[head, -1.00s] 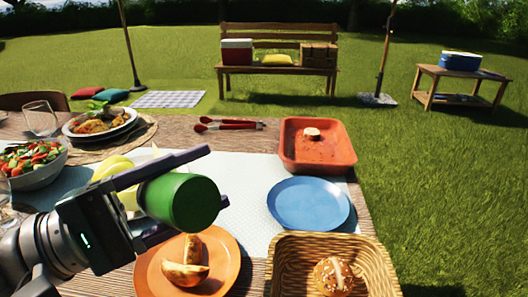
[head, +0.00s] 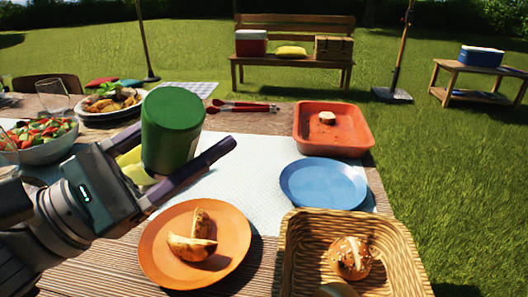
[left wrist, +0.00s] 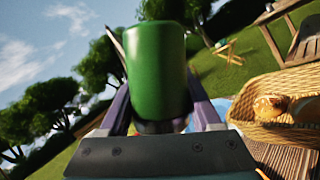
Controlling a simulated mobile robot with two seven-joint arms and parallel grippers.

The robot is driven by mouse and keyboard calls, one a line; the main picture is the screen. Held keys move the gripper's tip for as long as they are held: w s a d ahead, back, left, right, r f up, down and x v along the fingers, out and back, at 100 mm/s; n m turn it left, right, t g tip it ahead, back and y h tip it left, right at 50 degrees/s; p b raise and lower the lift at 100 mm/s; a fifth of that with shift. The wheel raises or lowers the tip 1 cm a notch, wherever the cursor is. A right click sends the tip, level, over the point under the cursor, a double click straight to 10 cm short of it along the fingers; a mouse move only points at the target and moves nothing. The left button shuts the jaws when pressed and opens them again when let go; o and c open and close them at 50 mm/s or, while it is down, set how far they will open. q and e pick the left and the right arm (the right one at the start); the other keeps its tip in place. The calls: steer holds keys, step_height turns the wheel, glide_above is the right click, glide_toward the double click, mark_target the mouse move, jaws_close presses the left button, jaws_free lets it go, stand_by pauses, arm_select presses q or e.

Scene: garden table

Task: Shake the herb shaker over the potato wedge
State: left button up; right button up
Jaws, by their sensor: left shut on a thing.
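My left gripper (head: 178,160) is shut on the herb shaker (head: 172,125), a green cylinder that stands roughly upright between the fingers. It also shows in the left wrist view (left wrist: 158,70), held between both fingers. The shaker is in the air, above and slightly left of the orange plate (head: 235,262) in the head view. Two browned potato wedges (head: 190,247) lie on that plate, close together, clear of the gripper. No falling herbs can be made out. My right gripper is not in view.
A wicker basket (head: 415,272) with a bun (head: 350,258) stands right of the plate. A blue plate (head: 324,184) and a red-orange tray (head: 360,140) lie behind it. A salad bowl (head: 50,152), a glass (head: 53,95) and red tongs (head: 242,106) are farther back. The table's right edge is near.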

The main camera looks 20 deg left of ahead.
arm_select(q)
step_height(320, 180, up, 2)
steer(key=shift+r, duration=0.1)
steer(key=shift+a+f, duration=0.1)
steer(key=shift+f, duration=0.5)
step_height(320, 180, down, 3)
steer(key=shift+f, duration=0.3)
